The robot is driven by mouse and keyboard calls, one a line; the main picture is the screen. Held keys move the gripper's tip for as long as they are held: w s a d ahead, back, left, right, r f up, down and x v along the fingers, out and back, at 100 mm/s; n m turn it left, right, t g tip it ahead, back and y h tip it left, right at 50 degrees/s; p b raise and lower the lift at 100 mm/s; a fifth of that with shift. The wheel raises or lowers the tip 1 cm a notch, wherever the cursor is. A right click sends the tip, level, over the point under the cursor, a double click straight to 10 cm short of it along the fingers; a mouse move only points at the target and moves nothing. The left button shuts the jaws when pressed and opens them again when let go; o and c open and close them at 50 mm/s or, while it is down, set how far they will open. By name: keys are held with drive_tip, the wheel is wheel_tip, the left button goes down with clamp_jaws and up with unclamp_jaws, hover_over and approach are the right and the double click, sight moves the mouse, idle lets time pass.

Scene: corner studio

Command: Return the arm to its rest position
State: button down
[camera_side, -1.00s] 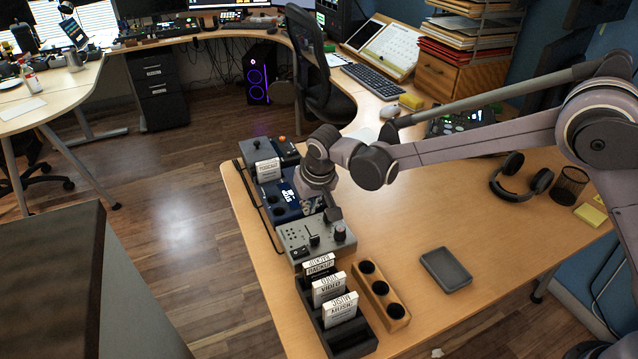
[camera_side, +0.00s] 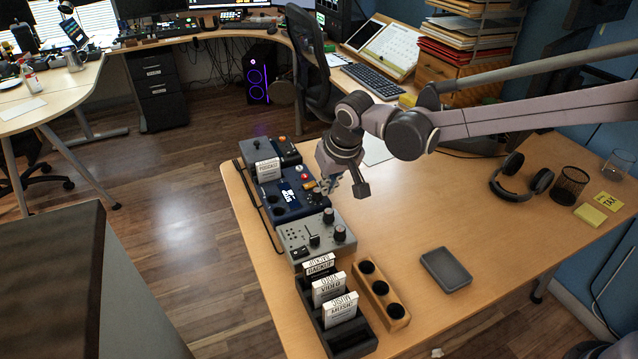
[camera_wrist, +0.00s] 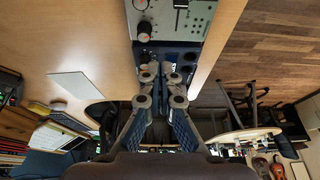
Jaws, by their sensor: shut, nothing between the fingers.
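My gripper (camera_side: 328,188) hangs over the blue device near the left edge of the desk in the side view, with its fingers partly hidden by the wrist. In the wrist view my gripper (camera_wrist: 160,72) has its fingertips together, shut and empty. The blue device (camera_side: 288,200) lies below and behind the fingers, and my gripper appears raised above it. The grey control box (camera_side: 310,240) with dark knobs sits just in front of it and also shows in the wrist view (camera_wrist: 178,22).
A rack (camera_side: 350,342) of labelled cartridges and a wooden block with holes (camera_side: 383,292) stand at the front. A grey tray (camera_side: 446,269), headphones (camera_side: 521,176), a mesh cup (camera_side: 569,185) and yellow notes (camera_side: 590,215) lie to the right. The desk between is clear.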

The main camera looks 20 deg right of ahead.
drive_tip(key=s+d+r+t, duration=0.1)
drive_tip(key=s+d+r, duration=0.4)
drive_tip(key=s+d, duration=0.4)
drive_tip(key=s+d+r+t, duration=0.1)
drive_tip(key=s+d+r, duration=0.3)
drive_tip(key=s+d, duration=0.45)
drive_tip(key=s+d+f+t, duration=0.1)
drive_tip(key=s+d+f, duration=0.2)
drive_tip(key=s, duration=0.4)
drive_tip(key=shift+d, duration=0.45)
drive_tip(key=shift+r, duration=0.1)
